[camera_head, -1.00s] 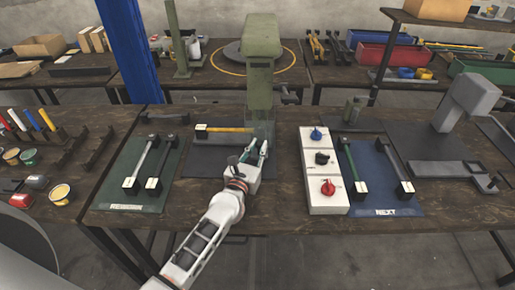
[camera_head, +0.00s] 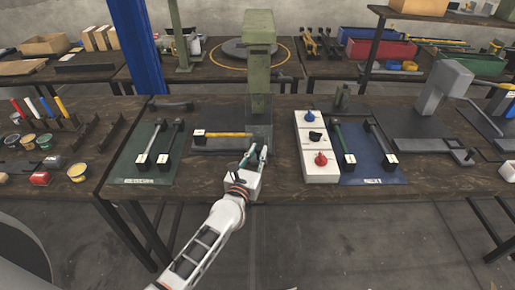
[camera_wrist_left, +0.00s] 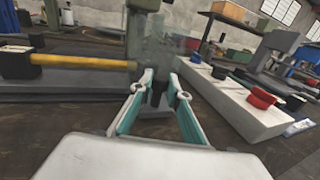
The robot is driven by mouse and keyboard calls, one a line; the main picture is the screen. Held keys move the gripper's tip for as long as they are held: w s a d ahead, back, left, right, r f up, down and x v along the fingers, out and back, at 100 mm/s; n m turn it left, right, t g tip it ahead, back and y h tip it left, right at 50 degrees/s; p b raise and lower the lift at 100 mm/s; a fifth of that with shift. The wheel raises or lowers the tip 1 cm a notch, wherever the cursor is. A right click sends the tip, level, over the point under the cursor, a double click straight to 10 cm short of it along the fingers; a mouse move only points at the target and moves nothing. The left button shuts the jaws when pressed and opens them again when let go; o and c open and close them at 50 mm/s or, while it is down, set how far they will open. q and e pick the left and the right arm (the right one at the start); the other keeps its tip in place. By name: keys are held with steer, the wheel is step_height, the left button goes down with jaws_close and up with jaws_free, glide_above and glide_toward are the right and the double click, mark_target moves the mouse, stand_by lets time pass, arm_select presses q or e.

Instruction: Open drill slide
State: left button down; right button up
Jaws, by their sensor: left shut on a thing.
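The green drill press (camera_head: 259,62) stands on the bench behind my left gripper (camera_head: 257,150). A clear, see-through slide panel (camera_head: 259,113) stands in front of its lower column; it also shows in the wrist view (camera_wrist_left: 160,50). My left gripper is at the lower front of this panel. In the left wrist view its fingers (camera_wrist_left: 161,84) close around a small dark part below the panel, largely hidden between the fingertips. A yellow bar (camera_head: 228,135) with a dark end block lies just left of the press. My right gripper is not in view.
A white control box (camera_head: 318,160) with blue, black and red knobs stands close to the right. A blue mat (camera_head: 375,174) and a green mat (camera_head: 140,170) carry bars with blocks. A grey press (camera_head: 441,95) stands further right. Floor in front of the bench is clear.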

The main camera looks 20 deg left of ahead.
arm_select(q)
steer(key=shift+s, duration=0.35)
steer(key=shift+w+f, duration=0.1)
steer(key=shift+w, duration=0.1)
steer(key=c, duration=1.9)
jaws_free()
steer(key=s, duration=1.2)
steer(key=shift+a, duration=0.2)
